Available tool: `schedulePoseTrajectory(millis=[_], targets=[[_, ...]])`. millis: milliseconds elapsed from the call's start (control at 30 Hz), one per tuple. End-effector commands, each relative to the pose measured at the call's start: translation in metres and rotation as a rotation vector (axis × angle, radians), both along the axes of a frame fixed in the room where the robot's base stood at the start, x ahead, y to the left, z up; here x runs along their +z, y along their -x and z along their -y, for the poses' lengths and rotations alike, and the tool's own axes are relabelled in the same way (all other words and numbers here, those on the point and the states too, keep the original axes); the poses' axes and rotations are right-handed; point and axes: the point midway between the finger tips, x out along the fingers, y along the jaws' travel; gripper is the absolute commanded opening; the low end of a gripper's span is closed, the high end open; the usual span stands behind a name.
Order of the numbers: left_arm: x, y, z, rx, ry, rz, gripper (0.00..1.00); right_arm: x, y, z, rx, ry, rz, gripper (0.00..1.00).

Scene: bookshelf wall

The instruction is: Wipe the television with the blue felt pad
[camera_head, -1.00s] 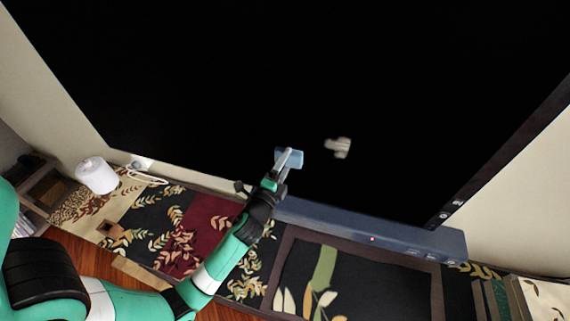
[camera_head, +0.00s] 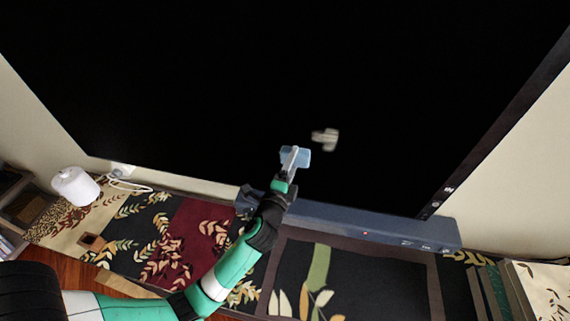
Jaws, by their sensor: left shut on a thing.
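The television (camera_head: 200,80) is a large black screen that fills most of the head view. The blue felt pad (camera_head: 301,159) is a small light-blue piece in front of the lower middle of the screen. My left gripper (camera_head: 293,158) is shut on the pad, with its fingers partly covering it. Whether the pad touches the screen I cannot tell. A blurred pale smudge or mark (camera_head: 326,139) shows on the screen just right of the pad. My right gripper is not in view.
A dark blue-grey soundbar (camera_head: 390,229) lies along the screen's lower edge, close under my left gripper. A white cylinder (camera_head: 75,186) and a white cable (camera_head: 130,184) stand at the left on the patterned cabinet top (camera_head: 350,277). Books (camera_head: 500,292) are at the lower right.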

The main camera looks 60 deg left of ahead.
Motion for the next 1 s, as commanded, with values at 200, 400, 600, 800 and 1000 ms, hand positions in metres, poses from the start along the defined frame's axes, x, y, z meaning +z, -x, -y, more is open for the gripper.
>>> schedulePoseTrajectory(millis=[200, 400, 600, 800, 1000], targets=[[0.000, -0.009, 0.007, -0.001, 0.001, 0.002, 0.29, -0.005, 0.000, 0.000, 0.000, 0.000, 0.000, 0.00], [0.000, -0.014, 0.011, -0.003, -0.001, 0.002, 0.29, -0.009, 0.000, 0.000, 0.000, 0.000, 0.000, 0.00], [-0.002, -0.028, 0.025, -0.004, -0.001, 0.002, 0.29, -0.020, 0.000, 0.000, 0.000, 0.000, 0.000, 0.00], [0.000, -0.034, 0.031, -0.001, 0.001, 0.002, 0.29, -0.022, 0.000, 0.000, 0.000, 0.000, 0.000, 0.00], [-0.001, -0.040, 0.035, -0.002, 0.000, 0.001, 0.29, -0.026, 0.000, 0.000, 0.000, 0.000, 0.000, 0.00]])
